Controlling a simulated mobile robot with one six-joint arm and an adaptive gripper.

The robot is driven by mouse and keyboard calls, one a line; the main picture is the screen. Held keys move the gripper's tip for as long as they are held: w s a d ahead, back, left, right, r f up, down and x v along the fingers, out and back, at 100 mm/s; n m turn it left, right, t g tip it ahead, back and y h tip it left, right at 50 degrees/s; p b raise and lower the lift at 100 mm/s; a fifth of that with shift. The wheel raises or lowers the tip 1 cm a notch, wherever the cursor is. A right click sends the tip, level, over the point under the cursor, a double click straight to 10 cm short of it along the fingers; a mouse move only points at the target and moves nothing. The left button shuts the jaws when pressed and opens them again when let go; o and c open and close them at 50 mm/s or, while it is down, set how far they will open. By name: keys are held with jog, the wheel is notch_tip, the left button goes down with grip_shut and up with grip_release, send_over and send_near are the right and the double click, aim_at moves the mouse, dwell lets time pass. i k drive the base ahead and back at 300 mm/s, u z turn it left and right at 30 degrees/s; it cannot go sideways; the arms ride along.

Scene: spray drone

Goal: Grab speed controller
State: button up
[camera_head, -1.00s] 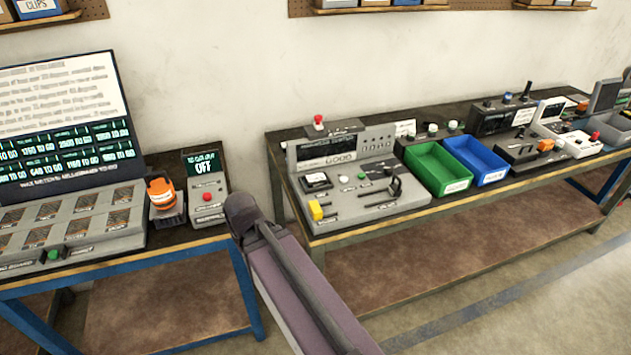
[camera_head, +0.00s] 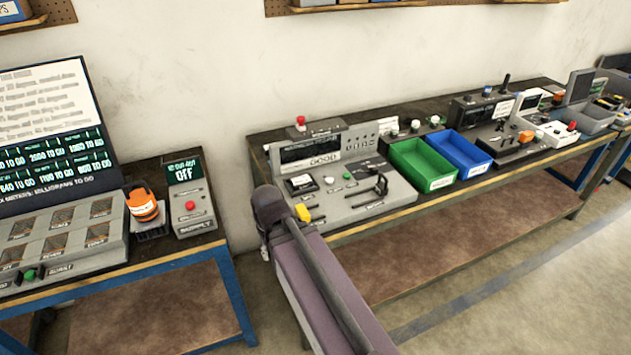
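I cannot pick out a speed controller for certain, as the small labels are unreadable. A grey console (camera_head: 352,207) with a dark display, a yellow knob and black levers stands on the right bench. A green bin (camera_head: 424,164) and a blue bin (camera_head: 459,155) stand to its right; their contents, if any, cannot be made out. My purple-grey arm rises from the bottom of the view and overlaps the console's left front corner in the picture. My gripper is not visible.
The left bench carries a grey panel (camera_head: 68,245) with a screen, an orange container (camera_head: 143,204) and a box reading OFF (camera_head: 190,200). More devices, including a grey bin (camera_head: 590,118), line the far right. A floor gap separates the benches.

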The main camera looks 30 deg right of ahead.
aim_at(302, 181)
jog(key=z, duration=0.5)
jog(key=k, duration=0.95)
jog(key=u, duration=0.75)
jog(key=i, duration=1)
jog(key=u, duration=0.05)
